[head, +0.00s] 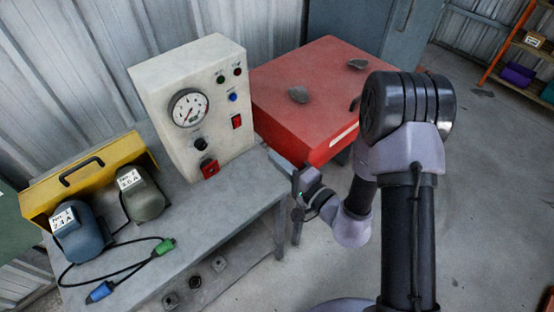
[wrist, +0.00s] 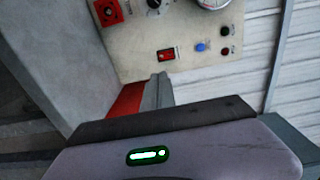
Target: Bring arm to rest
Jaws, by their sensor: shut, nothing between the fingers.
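My arm rises at the right of the head view and bends down to the left. My gripper (head: 297,196) hangs just off the right end of the grey bench, in front of the red cabinet. It is small there and partly dark against the bench leg. In the wrist view the purple-grey gripper body with a green light fills the bottom. The gripper is shut and empty, apart from the bench and the control box.
A cream control box (head: 195,105) with gauge and switches stands on the grey bench (head: 205,225). A yellow holder (head: 85,180), blue and olive units and a cable with blue and green plugs lie left. The red cabinet (head: 310,90) carries grey lumps. Floor at right is clear.

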